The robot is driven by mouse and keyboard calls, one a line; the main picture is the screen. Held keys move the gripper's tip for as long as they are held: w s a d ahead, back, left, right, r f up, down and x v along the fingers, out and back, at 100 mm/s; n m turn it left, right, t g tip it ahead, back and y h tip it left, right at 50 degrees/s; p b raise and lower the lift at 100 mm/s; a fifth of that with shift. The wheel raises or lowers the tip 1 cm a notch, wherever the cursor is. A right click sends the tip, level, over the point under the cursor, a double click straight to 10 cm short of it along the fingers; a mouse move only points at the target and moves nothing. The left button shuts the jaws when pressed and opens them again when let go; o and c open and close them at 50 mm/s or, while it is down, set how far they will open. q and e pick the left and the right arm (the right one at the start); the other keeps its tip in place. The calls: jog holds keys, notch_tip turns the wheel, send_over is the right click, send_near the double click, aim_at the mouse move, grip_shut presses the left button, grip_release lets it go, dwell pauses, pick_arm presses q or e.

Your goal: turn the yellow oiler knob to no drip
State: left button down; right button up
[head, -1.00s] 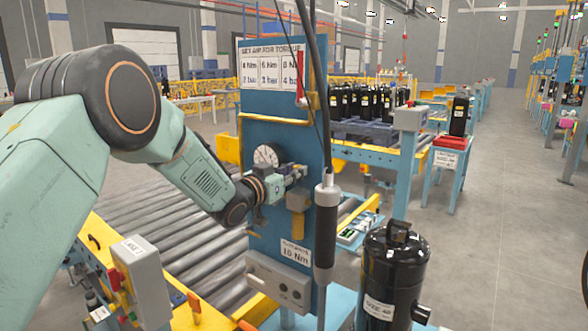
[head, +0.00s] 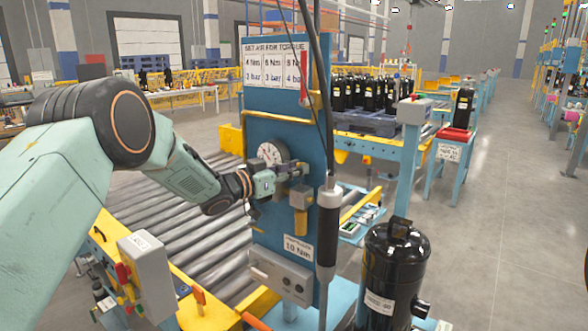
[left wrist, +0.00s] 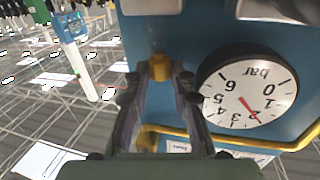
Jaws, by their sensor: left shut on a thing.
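The yellow oiler knob (left wrist: 159,67) shows in the left wrist view between the tips of my left gripper (left wrist: 158,85). The two fingers are shut on its sides. In the head view my left gripper (head: 283,175) reaches from the left to the fittings on the blue panel (head: 262,215). The fingers and fittings hide the knob there. A round pressure gauge (left wrist: 245,90) sits beside the fingers, its red needle around 2 to 3 bar. The gauge also shows in the head view (head: 271,153). My right gripper is in neither view.
A dark cable and a hanging grey-and-black tool (head: 328,230) run down the panel's right edge. A black compressor (head: 393,270) stands at the front right. A roller conveyor (head: 185,225) lies behind my arm. A grey switch box (head: 147,272) stands at the front left.

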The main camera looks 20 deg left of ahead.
pick_arm(q)
jog(key=shift+f, duration=0.15)
jog(key=c, duration=1.2)
grip_release()
jog(key=shift+o, duration=0.4)
jog(key=shift+r, duration=0.2)
jog(key=shift+r, duration=0.15)
jog(key=shift+a, duration=0.1)
jog(key=v, duration=0.7)
jog(key=shift+s+f, duration=0.35)
jog(key=shift+f, duration=0.05)
